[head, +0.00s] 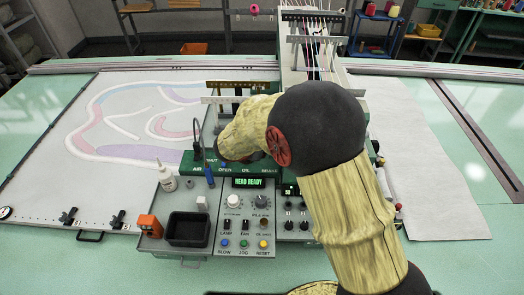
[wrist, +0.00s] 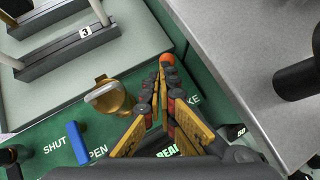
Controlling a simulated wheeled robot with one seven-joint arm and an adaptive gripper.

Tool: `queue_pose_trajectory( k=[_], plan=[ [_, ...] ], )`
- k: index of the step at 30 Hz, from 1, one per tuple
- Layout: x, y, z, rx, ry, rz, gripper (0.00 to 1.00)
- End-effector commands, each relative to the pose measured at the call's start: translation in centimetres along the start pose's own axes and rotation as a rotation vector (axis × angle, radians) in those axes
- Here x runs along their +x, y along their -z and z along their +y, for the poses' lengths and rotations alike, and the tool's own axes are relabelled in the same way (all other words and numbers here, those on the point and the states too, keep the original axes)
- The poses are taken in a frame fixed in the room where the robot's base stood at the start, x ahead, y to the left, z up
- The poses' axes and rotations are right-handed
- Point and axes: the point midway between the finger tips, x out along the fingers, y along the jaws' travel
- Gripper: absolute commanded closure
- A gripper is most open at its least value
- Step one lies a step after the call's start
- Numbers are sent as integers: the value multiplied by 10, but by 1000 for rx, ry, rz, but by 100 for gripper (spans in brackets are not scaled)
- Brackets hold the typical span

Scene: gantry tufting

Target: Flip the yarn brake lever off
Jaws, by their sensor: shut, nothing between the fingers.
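The brake lever shows in the wrist view only as an orange knob (wrist: 167,60), just beyond my fingertips. Its shaft is hidden behind the fingers, and I cannot tell whether they touch it or which way it leans. My gripper (wrist: 165,80) is shut and empty, its fingertips together over the green panel (wrist: 45,125). Part of a label ending in "KE" shows right of the fingers. In the head view my arm hides the gripper and the lever; a "BRAKE" label shows at the right end of the green panel (head: 186,168).
A brass piece with a pale handle (wrist: 110,97) stands left of my fingers. A blue lever (wrist: 79,143) stands between "SHUT" and "OPEN". A grey block (wrist: 250,60) with a black knob (wrist: 295,80) is close on the right. The display (head: 249,183) reads "HEAD READY".

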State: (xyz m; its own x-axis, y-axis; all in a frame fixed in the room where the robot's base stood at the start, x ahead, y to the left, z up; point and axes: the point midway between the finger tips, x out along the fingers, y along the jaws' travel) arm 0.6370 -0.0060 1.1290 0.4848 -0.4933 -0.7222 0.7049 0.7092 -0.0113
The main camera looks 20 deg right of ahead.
Motion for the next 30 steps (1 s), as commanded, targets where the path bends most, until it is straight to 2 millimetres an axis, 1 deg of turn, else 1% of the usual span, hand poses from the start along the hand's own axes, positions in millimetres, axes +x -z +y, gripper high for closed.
queue_pose_trajectory(
  k=[8, 20, 30],
  plan=[
    [-1, -1, 0, 0, 0, 0, 100],
    [-12, -12, 0, 0, 0, 0, 100],
    [-12, -11, 0, 0, 0, 0, 100]
  ],
)
